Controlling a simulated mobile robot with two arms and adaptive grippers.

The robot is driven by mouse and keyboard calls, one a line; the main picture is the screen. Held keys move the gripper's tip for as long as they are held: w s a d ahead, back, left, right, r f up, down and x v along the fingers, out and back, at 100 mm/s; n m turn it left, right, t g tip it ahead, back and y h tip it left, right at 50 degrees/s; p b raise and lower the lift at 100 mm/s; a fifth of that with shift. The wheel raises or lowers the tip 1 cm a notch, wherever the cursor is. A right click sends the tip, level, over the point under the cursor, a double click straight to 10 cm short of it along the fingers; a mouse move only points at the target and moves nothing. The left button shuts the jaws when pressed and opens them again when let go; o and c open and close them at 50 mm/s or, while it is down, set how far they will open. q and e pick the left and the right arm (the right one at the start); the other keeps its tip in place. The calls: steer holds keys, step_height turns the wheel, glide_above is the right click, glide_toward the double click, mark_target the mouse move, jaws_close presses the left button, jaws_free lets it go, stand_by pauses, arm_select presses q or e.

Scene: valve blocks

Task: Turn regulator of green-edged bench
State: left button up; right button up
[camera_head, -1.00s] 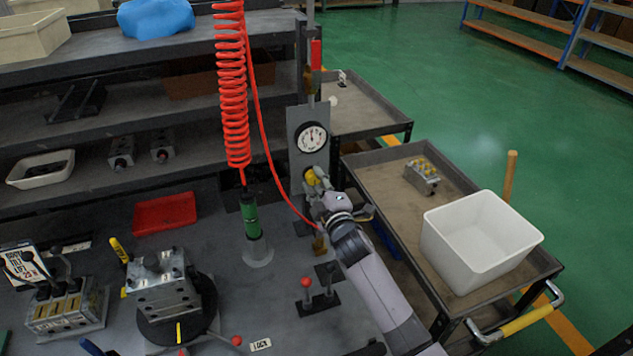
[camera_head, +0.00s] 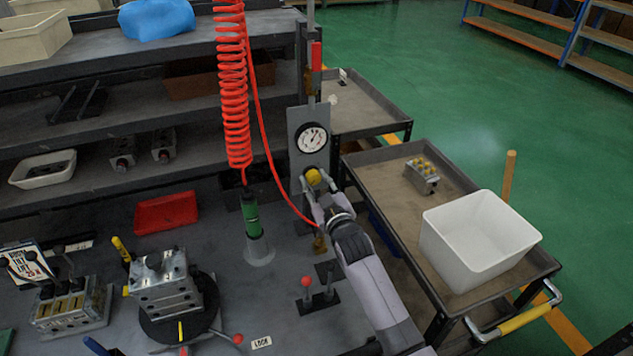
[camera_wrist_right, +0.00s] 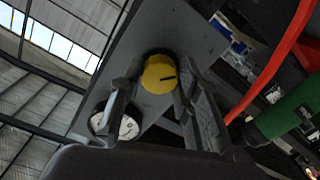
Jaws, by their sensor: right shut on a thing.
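The yellow regulator knob (camera_head: 313,176) sits on an upright grey panel (camera_head: 296,158) at the back of the workbench (camera_head: 100,225), below a round white gauge (camera_head: 312,138). The gauge needle points up and to the right. My right gripper (camera_head: 315,186) reaches the knob from the front and is shut on it. In the right wrist view the knob (camera_wrist_right: 160,75) sits between the two fingers (camera_wrist_right: 160,66), its dark mark line toward the right, and the gauge (camera_wrist_right: 124,126) is partly hidden behind a finger. My left gripper is not in view. I cannot make out a green edge.
A coiled red hose (camera_head: 233,95) hangs left of the panel, with a green tool (camera_head: 250,218) below. A small red-knobbed lever (camera_head: 307,283) stands near my right arm. A trolley (camera_head: 395,205) with a white bin (camera_head: 475,240) stands to the right.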

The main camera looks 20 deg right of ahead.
steer(key=shift+f+m, duration=0.2)
steer(key=shift+m, duration=0.2)
steer(key=o, duration=1.2)
steer(key=shift+r, duration=0.15)
steer(key=shift+c, duration=0.2)
steer(key=shift+s, duration=0.1)
steer(key=s, duration=1.2)
steer(key=shift+d, duration=0.3)
